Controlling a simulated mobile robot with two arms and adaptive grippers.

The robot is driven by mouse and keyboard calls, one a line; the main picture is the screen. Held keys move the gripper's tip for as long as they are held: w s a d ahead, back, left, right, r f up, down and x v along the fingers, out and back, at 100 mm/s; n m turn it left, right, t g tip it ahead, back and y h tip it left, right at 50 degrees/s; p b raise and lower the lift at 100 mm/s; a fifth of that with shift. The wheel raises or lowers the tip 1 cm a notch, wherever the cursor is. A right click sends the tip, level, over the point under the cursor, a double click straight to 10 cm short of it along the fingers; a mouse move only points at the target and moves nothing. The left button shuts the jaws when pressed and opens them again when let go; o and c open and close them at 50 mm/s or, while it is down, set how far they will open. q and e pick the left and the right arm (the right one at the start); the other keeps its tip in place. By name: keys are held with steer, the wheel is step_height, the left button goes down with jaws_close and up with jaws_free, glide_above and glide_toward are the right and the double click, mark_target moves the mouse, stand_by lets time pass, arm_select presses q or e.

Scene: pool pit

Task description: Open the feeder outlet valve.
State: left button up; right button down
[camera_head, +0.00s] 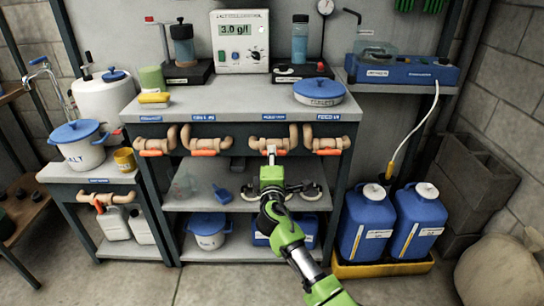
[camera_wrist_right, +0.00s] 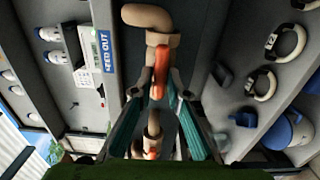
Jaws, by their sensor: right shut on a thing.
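The feeder outlet valve is a tan pipe fitting (camera_wrist_right: 163,39) with an orange handle (camera_wrist_right: 160,75), next to a blue FEED OUT label (camera_wrist_right: 107,52) in the right wrist view. In the head view, this valve (camera_head: 291,137) is under the front of the bench top, right of centre. My right gripper (camera_head: 271,158) reaches it from below and front. Its fingers (camera_wrist_right: 157,92) are shut on the orange handle, one on each side. The handle runs roughly along the pipe. The gripper hides part of it in the head view. My left gripper is not in view.
Similar orange-handled valves sit on either side, at left (camera_head: 205,152) and right (camera_head: 327,150). The bench top (camera_head: 235,100) overhangs them. Several ring handles (camera_head: 311,190) lie on the shelf below. Blue jugs (camera_head: 418,220) stand at right in a yellow tray (camera_head: 385,270).

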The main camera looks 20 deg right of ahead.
steer(key=c, duration=2.1)
jaws_free()
steer(key=v, duration=1.2)
